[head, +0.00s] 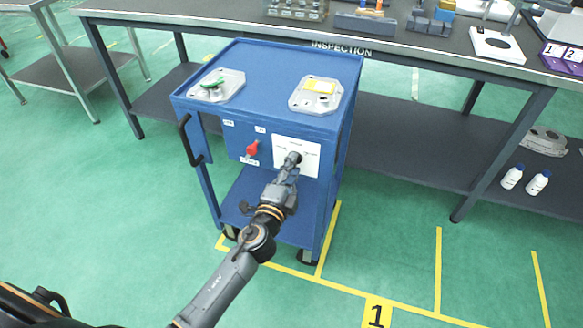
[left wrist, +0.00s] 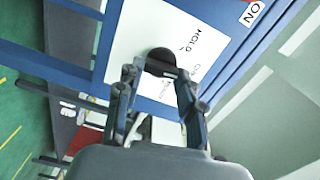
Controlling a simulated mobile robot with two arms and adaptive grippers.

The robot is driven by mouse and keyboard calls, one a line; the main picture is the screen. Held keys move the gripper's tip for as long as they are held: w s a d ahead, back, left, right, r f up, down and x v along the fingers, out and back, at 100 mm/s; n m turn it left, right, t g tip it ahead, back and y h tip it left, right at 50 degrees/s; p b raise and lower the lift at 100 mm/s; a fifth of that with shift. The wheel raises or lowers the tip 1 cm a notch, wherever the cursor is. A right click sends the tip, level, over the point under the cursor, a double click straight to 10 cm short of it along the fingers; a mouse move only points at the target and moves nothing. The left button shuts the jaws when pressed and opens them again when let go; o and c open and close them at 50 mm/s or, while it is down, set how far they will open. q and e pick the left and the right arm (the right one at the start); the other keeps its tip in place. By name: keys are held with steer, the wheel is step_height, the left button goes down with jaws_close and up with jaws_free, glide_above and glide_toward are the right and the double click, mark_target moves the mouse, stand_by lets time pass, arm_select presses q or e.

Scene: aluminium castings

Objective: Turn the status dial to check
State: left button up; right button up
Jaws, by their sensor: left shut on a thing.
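The status dial (head: 294,157) is a dark round knob on a white label plate (head: 309,150), on the front panel of the blue cart (head: 290,62). In the left wrist view the dial (left wrist: 160,58) sits between the two fingertips. The plate around it carries small printed words; one looks like HOLD, and another is partly covered by a finger. My left gripper (head: 288,171) reaches the panel from the front and is shut on the dial. The dial's pointer direction is hidden. My right gripper is not in view.
A red switch (head: 252,148) is on the same panel, left of the plate. The cart's handle (head: 190,140) sticks out at its left. Castings (head: 216,85) and (head: 316,94) lie on the cart top. The inspection bench (head: 390,45) stands behind. Green floor in front is clear.

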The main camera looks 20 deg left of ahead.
arm_select(q)
steer(key=shift+f+m, duration=0.1)
steer(key=shift+m, duration=0.5)
steer(key=o, duration=1.2)
steer(key=shift+c, duration=0.2)
steer(key=s, duration=1.2)
steer(key=shift+a, duration=0.2)
